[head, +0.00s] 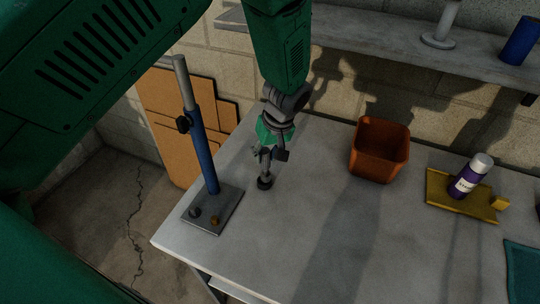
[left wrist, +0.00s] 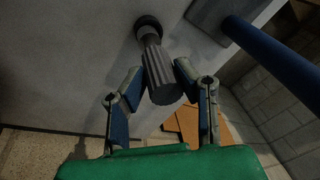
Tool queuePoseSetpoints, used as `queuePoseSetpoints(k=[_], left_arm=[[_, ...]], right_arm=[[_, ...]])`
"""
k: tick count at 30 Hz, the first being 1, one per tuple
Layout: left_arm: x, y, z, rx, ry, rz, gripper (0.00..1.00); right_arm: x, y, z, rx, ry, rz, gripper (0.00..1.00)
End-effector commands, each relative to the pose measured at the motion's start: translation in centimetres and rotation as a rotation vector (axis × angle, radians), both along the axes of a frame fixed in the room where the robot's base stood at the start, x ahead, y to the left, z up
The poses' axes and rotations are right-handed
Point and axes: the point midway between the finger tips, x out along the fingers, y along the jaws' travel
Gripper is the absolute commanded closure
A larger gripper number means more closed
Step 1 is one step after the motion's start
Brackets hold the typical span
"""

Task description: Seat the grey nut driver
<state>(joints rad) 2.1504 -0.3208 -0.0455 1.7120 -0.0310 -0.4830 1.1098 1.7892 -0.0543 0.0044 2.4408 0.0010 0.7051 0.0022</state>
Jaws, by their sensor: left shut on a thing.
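The grey nut driver (head: 264,166) has a ribbed handle, and its far end meets a dark round piece (head: 264,183) at the tabletop. I cannot tell whether that piece belongs to the driver or is a separate seat. My left gripper (head: 269,153) is shut on the driver from above, near the table's left part. In the left wrist view the ribbed handle (left wrist: 161,76) lies between the fingertips of the left gripper (left wrist: 161,82), and the dark round piece (left wrist: 148,24) is beyond it. The right gripper is not in view.
A blue post (head: 203,150) stands on a grey base plate (head: 228,205) just left of the driver. An orange-brown bin (head: 380,151) and a mustard tray (head: 440,194) with a purple bottle (head: 467,181) are to the right. The table's front middle is clear.

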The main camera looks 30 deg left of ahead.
Motion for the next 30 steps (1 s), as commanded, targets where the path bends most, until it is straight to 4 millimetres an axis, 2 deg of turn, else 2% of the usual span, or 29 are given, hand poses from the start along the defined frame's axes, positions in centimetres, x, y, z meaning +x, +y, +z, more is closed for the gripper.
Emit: queuePoseSetpoints(k=[9,30], left_arm=[[0.0,0.5,0.0,0.021,0.0,0.001,1.0],[-0.1,-1.0,0.1,0.031,-0.002,0.0,1.0]], right_arm=[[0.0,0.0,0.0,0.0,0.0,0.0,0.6],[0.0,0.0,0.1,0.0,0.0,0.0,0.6]])
